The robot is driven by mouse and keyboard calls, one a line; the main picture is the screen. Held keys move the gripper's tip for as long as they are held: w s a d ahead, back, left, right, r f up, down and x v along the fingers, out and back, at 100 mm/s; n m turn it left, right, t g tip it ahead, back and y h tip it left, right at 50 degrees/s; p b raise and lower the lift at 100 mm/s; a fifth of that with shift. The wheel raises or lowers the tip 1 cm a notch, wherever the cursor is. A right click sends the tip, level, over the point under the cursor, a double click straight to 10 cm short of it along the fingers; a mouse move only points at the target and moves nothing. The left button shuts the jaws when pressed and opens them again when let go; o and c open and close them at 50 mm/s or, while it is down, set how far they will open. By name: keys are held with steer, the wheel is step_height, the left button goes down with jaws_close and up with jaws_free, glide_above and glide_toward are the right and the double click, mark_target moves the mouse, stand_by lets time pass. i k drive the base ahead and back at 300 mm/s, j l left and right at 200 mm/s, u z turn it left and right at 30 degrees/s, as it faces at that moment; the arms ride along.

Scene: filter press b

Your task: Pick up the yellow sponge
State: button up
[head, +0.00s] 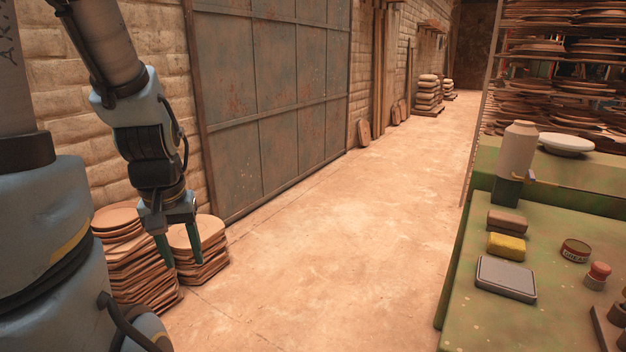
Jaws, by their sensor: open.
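The yellow sponge (506,246) lies on the green table (456,318) at the right of the head view. It is between a brown block (507,221) behind it and a grey rectangular box (506,279) in front. My gripper (182,250) hangs at the left, fingers pointing down and apart, with nothing between them. It is far to the left of the sponge, in front of stacked brown plates, across the open floor from the table.
A red-labelled tin (575,250) and a small pinkish-topped object (597,275) stand right of the sponge. A beige bottle (517,150) and white bowl (566,144) stand behind. Stacked plates (131,262) sit by the left wall. The floor (320,240) between is clear.

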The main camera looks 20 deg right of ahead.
mark_target(513, 248)
steer(key=i+l+z, duration=0.2)
steer(key=i+z, duration=0.2)
steer(key=i, duration=0.2)
steer(key=i+z, duration=0.4)
steer(key=i, duration=0.2)
steer(key=i+j+z, duration=0.1)
steer(key=i+z, duration=0.3)
steer(key=i, duration=0.2)
steer(key=i+z, duration=0.6)
steer(key=z, duration=0.25)
steer(key=i+j+z, duration=0.25)
steer(key=z, duration=0.35)
